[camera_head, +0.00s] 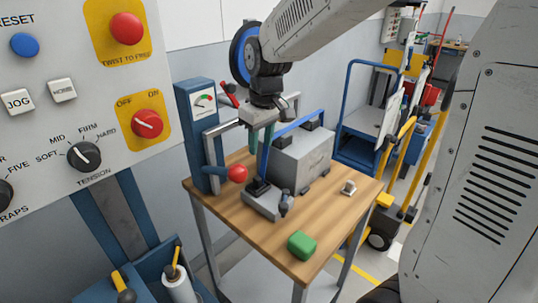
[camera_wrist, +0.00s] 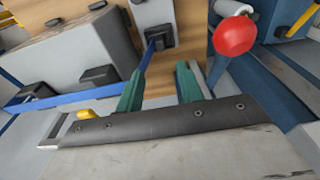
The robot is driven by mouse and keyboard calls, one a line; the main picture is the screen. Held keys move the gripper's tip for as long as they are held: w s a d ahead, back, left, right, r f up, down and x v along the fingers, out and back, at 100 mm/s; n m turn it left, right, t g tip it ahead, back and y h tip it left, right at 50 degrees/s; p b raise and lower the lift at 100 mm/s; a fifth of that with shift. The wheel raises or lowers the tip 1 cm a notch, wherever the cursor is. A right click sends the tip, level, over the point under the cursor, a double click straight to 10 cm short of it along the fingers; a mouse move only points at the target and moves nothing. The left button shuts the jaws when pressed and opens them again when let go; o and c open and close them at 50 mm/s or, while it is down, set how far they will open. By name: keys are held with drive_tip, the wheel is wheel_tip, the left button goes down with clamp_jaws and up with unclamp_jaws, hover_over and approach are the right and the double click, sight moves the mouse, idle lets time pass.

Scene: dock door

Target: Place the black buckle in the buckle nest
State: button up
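A black buckle (camera_head: 259,186) sits on a grey block (camera_head: 262,204) on the wooden table, with a blue strap (camera_head: 264,160) rising from it. I take this block to be the buckle nest; how far the buckle is seated cannot be told. In the wrist view the buckle (camera_wrist: 159,37) lies beyond the fingertips, on the grey block (camera_wrist: 152,12). My gripper (camera_head: 262,146) is above the buckle, with green fingers pointing down. In the wrist view my gripper (camera_wrist: 160,72) is open, with bare wood between its fingers. The strap (camera_wrist: 147,64) passes close to its left finger.
A grey box (camera_head: 302,160) with black corner pieces and a strap stands behind the block. A blue post (camera_head: 196,130) with a gauge and a red ball (camera_head: 238,174) is close on the left. A green block (camera_head: 302,245) and a small pale piece (camera_head: 348,187) lie on the table (camera_head: 330,215).

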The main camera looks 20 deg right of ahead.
drive_tip(key=s+d+r+m, duration=0.1)
drive_tip(key=s+r+m, duration=0.1)
drive_tip(key=s, duration=1.1)
drive_tip(key=s+d+r+m, duration=0.1)
drive_tip(key=s+r+m, duration=0.1)
drive_tip(key=s, duration=1.1)
drive_tip(key=shift+s+d, duration=0.4)
